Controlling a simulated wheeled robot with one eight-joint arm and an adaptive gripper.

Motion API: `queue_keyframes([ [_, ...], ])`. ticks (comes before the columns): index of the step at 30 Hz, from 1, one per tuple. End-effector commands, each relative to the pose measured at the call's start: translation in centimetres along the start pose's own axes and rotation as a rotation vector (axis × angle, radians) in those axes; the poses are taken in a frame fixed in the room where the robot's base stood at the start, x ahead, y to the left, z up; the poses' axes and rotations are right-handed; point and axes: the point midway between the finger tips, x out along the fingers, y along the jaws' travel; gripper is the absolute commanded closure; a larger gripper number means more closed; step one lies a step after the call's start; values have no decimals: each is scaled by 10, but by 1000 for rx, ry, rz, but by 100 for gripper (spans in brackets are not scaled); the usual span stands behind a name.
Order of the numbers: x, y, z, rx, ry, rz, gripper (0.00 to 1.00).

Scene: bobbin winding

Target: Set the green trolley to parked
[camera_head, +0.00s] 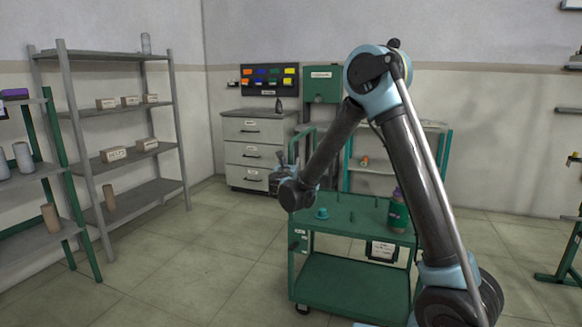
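The green trolley (350,284) stands on the tiled floor in front of me, at the centre of the view. It has an upper deck and a lower shelf, and part of its right side is hidden behind my arm. A teal spool-like piece (322,213) and a green bottle-like container with a purple top (398,212) are on its upper deck. My gripper (281,172) is at the far end of my arm, above the trolley's left far side near its upright handle (303,148). Its fingers are small and dark, and I cannot tell whether they are open or touching the handle.
A grey shelf rack (172,130) with small boxes stands at the left, with a green-legged rack (52,160) nearer. A grey drawer cabinet (256,132) is against the back wall, beside a green wall box (322,88). The floor left of the trolley is clear.

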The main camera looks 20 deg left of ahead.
Motion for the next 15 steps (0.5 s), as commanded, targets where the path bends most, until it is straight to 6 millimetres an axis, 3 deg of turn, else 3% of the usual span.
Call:
queue_keyframes([
  [11, 7, 0, 0, 0, 0, -1, 60],
  [12, 7, 0, 0, 0, 0, -1, 63],
  [15, 7, 0, 0, 0, 0, -1, 85],
])
